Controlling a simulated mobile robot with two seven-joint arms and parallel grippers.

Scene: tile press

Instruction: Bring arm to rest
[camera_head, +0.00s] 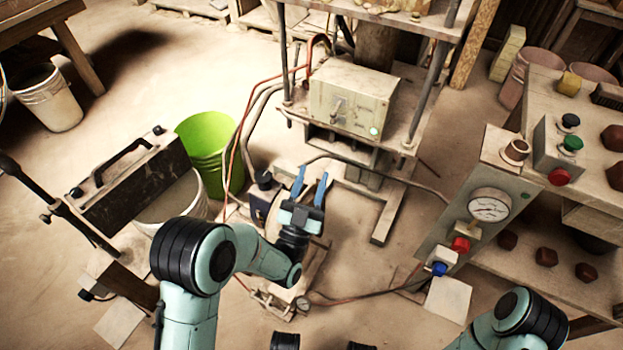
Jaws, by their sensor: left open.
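My left arm comes in from the lower left, and its gripper (312,186) is open, with two blue fingers pointing up and away. Nothing is between the fingers. It hangs in front of the tile press (352,98), whose beige box and frame stand at the top middle. I cannot tell the exact gap to the press. My right arm (520,318) shows only in part at the lower right edge, and its gripper is not clearly seen.
A green bucket (203,140) stands left of the press. Hoses run around the press.

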